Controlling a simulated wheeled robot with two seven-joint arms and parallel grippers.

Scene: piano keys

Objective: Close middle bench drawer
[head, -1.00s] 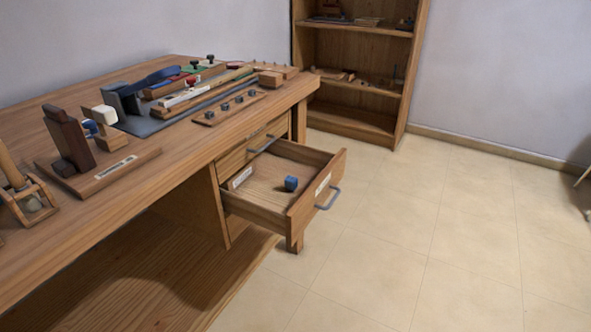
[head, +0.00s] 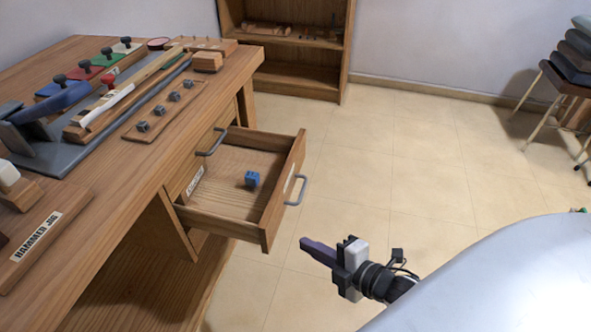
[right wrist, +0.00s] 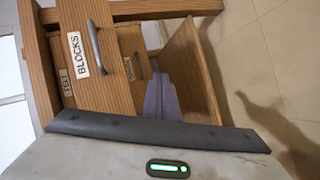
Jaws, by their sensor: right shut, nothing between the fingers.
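The bench drawer (head: 283,196) stands pulled open from the wooden workbench, with a grey handle (head: 296,190) on its front and a blue block (head: 252,179) inside. A shut drawer with a similar handle (head: 212,141) is in the bench face behind it. My right gripper (head: 306,243) is shut and empty, in front of and below the open drawer's front corner, apart from it in the head view. Its purple fingers (right wrist: 160,98) point toward the drawers in the right wrist view, where a "BLOCKS" label (right wrist: 83,54) shows. My left gripper is not in view.
The bench top (head: 110,195) holds a hammer jig, a metal plate and several small wooden parts. A shelf (head: 290,75) stands behind, and stacked stools (head: 565,70) are at the far right. The tiled floor (head: 400,150) right of the drawer is clear.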

